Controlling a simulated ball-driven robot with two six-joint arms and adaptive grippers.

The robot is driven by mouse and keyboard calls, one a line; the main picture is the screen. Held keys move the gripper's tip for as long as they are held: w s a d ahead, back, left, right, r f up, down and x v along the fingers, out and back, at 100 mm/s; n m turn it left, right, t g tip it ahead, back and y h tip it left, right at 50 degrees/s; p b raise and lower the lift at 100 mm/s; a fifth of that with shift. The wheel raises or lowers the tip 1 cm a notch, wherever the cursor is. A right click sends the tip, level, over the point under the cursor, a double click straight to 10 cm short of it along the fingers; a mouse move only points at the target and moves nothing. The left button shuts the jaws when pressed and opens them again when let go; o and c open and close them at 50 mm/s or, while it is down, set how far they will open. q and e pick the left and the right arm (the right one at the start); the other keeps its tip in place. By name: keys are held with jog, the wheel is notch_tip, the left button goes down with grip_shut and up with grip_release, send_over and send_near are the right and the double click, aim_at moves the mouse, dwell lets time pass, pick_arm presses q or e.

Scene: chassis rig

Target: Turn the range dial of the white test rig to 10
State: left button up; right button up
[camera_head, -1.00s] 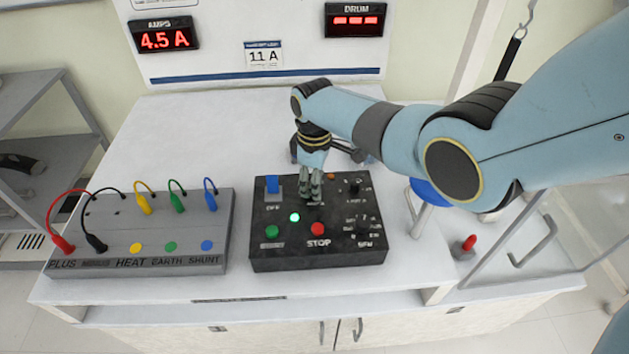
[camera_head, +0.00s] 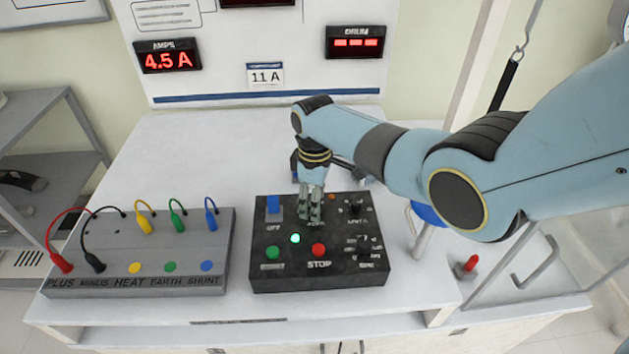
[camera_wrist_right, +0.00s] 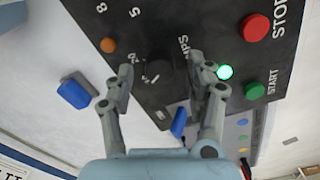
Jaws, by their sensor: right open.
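The white test rig (camera_head: 225,92) rises at the back with red displays; AMPS reads 4.5 A and a card reads 11 A. A black control box (camera_head: 275,282) stands on the bench before it. My right gripper (camera_head: 310,216) points down over the box's back middle. In the right wrist view, the open right gripper (camera_wrist_right: 163,78) has its fingers on either side of a dark round dial (camera_wrist_right: 160,52). Lettering ending in "MPS" is beside it. I cannot tell whether the fingers touch the dial or where it points. The gripper hides it in the head view.
The box carries a blue switch (camera_head: 273,204), a lit green lamp (camera_head: 295,238), a green button (camera_head: 272,253), a red STOP button (camera_head: 318,250) and other dark knobs (camera_head: 363,246). A grey socket block (camera_head: 130,284) with coloured leads stands left. Bench is clear behind that block.

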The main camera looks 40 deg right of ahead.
notch_tip(320, 180, up, 11)
dwell(0.3)
jog(key=shift+f, duration=0.1)
dwell(0.4)
